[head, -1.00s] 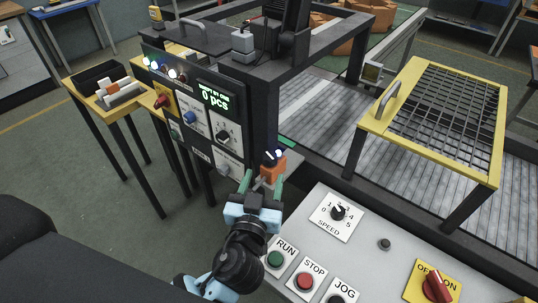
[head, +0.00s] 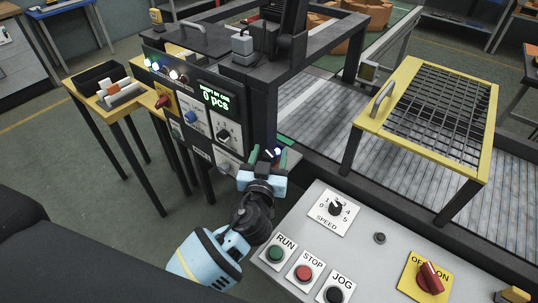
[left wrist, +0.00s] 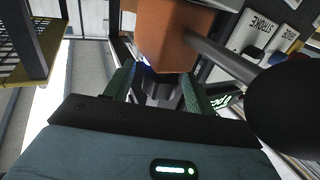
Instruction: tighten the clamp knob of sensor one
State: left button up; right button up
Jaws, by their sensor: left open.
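Sensor one appears to be the orange block at the machine frame's corner. In the head view its dark top with a small blue light (head: 273,153) shows between my fingers; my gripper hides the rest. In the left wrist view the orange block (left wrist: 172,38) is close ahead, with a grey rod (left wrist: 218,56) running from its right side. My left gripper (head: 268,159) is open at the block. Its green fingers also show in the left wrist view (left wrist: 157,88), with a dark, unclear shape between them; I cannot tell whether this is the clamp knob or whether they touch it.
The counter panel (head: 205,112) stands just left of my gripper, and the dark machine frame (head: 262,85) rises close behind. The grey control console (head: 365,245) lies at lower right. A yellow mesh guard (head: 372,118) stands over the conveyor. A large black rounded part (left wrist: 292,105) fills the wrist view's right.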

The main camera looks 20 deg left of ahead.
pick_arm(q)
jog(key=c, duration=1)
jog(key=shift+o, duration=0.2)
jog(key=shift+m+h+p, duration=0.3)
jog(key=shift+m+h, duration=1.2)
jog(key=shift+h, duration=0.9)
jog(key=o, duration=1)
jog(key=shift+c, duration=0.2)
jog(key=shift+s+a+b, duration=0.15)
jog(key=shift+s+a, duration=0.05)
jog(key=shift+s, duration=1.1)
jog(key=shift+s+a+b, duration=0.15)
jog(key=shift+s+a, duration=0.05)
jog(key=shift+s, duration=1.1)
jog(key=shift+s+a+b, duration=0.15)
jog(key=shift+s+a, duration=0.05)
jog(key=shift+s, duration=1.1)
